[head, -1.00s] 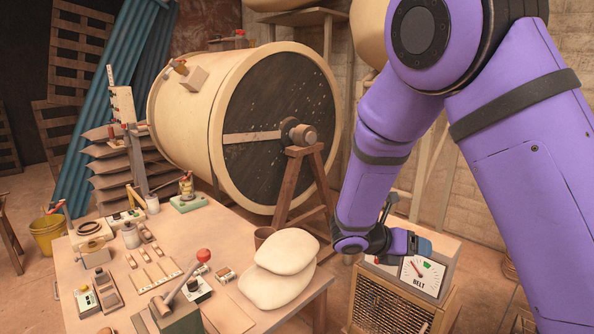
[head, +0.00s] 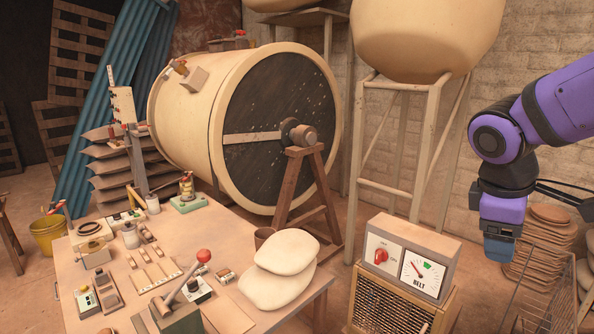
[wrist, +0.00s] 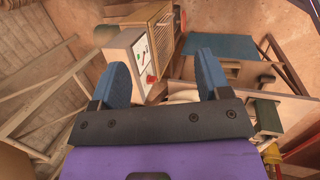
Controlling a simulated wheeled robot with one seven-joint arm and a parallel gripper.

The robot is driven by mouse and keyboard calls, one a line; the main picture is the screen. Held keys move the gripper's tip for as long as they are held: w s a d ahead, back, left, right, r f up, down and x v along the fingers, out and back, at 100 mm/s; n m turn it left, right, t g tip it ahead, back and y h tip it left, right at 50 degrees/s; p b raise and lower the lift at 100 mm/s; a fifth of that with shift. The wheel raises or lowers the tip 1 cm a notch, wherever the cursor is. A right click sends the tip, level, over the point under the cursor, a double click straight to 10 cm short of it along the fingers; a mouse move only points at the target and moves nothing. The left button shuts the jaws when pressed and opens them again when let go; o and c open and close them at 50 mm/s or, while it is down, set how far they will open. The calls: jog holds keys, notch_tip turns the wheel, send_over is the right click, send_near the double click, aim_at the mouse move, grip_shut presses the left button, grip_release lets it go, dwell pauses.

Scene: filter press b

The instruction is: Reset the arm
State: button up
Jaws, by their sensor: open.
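My gripper (head: 499,250) hangs at the right of the head view at the end of my purple arm, pointing down, clear of everything near it. In the wrist view its two blue fingers (wrist: 162,80) stand wide apart with nothing between them. The belt control box (head: 408,262), with a red knob (head: 381,256) and a BELT dial (head: 421,275), stands to the left of my gripper on a slatted cabinet (head: 388,305). The dial's needle points to the upper left. The box also shows in the wrist view (wrist: 133,52), partly behind the left finger.
A workbench (head: 120,265) with levers, small tools and two pale sacks (head: 281,268) fills the lower left. A large drum (head: 190,112) stands behind it. A wire basket (head: 540,290) and stacked brown discs (head: 546,235) lie close to my gripper at the right.

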jog(key=s+a+r+m+t+y, duration=0.2)
jog(key=s+r+m, duration=0.4)
jog(key=s+m, duration=0.3)
jog(key=shift+s+t+y, duration=0.7)
jog(key=shift+t+y, duration=0.1)
jog(key=shift+t, duration=0.3)
